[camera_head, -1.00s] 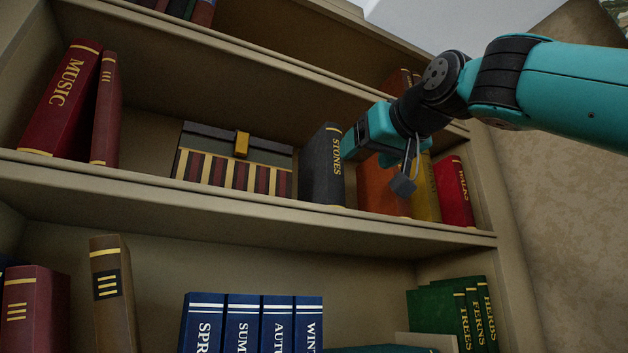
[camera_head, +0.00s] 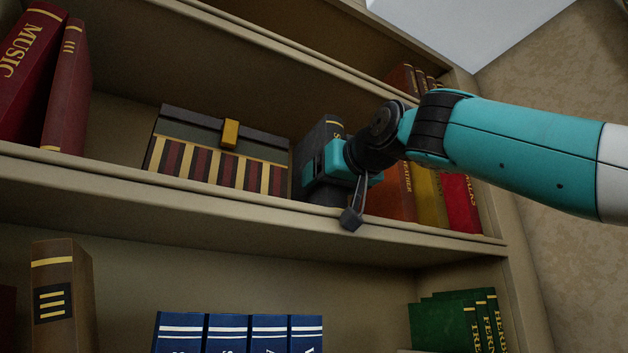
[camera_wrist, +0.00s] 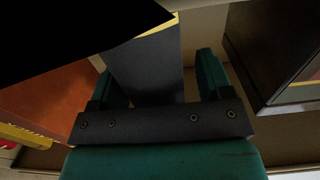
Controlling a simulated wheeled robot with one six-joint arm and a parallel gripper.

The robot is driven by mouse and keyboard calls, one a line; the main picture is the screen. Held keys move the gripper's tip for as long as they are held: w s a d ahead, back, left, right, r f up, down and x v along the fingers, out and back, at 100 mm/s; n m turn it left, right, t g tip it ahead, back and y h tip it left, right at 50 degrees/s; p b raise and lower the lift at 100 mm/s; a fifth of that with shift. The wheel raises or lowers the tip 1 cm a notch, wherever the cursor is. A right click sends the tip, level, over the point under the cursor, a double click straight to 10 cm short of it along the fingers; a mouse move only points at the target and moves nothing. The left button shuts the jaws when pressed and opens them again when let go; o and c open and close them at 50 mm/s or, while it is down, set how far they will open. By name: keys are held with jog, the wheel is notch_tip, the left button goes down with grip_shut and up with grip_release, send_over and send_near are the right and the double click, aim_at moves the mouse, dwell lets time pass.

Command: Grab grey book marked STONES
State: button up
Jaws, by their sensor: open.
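The grey book marked STONES (camera_head: 328,128) stands upright on the middle shelf. Its top shows in the head view, while my gripper (camera_head: 318,168) hides most of its spine and lower part. In the wrist view, the grey book (camera_wrist: 150,70) lies between the two teal fingers of my gripper (camera_wrist: 160,82). The fingers are open, one on each side of the book. A gap shows by the right finger; I cannot tell whether the left one touches the book.
A striped box with a yellow clasp (camera_head: 218,150) stands left of the book. An orange book (camera_head: 398,195), a yellow book (camera_head: 427,195) and a red book (camera_head: 462,203) stand to its right. The shelf edge (camera_head: 200,195) runs just below my gripper.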

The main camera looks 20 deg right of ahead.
grip_shut()
jog(key=shift+r, duration=0.1)
